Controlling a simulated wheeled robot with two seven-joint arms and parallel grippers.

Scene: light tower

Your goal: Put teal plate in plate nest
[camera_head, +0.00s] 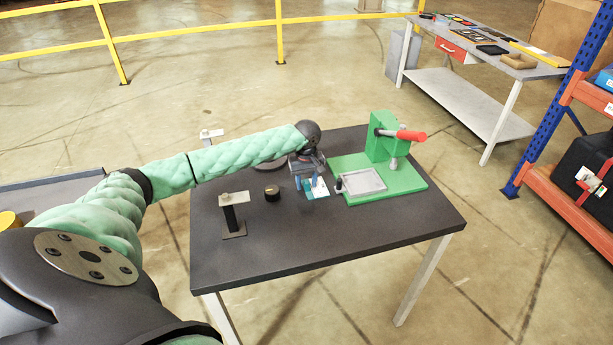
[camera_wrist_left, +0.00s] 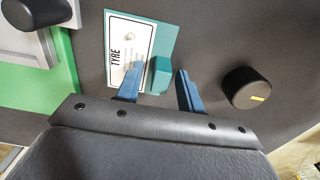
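The teal plate (camera_head: 321,192) lies on the dark table left of the green fixture. In the left wrist view the teal plate (camera_wrist_left: 166,40) carries a white label reading "TYRE" and a raised teal block. My left gripper (camera_head: 306,184) is over the plate, with blue fingers. In the left wrist view the left gripper (camera_wrist_left: 158,80) is open, a finger on each side of the block, with gaps visible. The plate nest appears to be the grey rectangular frame (camera_head: 363,182) on the green base; it looks empty. My right gripper is not in view.
The green fixture (camera_head: 386,140) has a red-handled lever (camera_head: 404,135). A black round knob (camera_head: 272,193), also in the left wrist view (camera_wrist_left: 254,88), stands left of the plate. A small stand (camera_head: 233,214) is farther left. The table's front right is clear.

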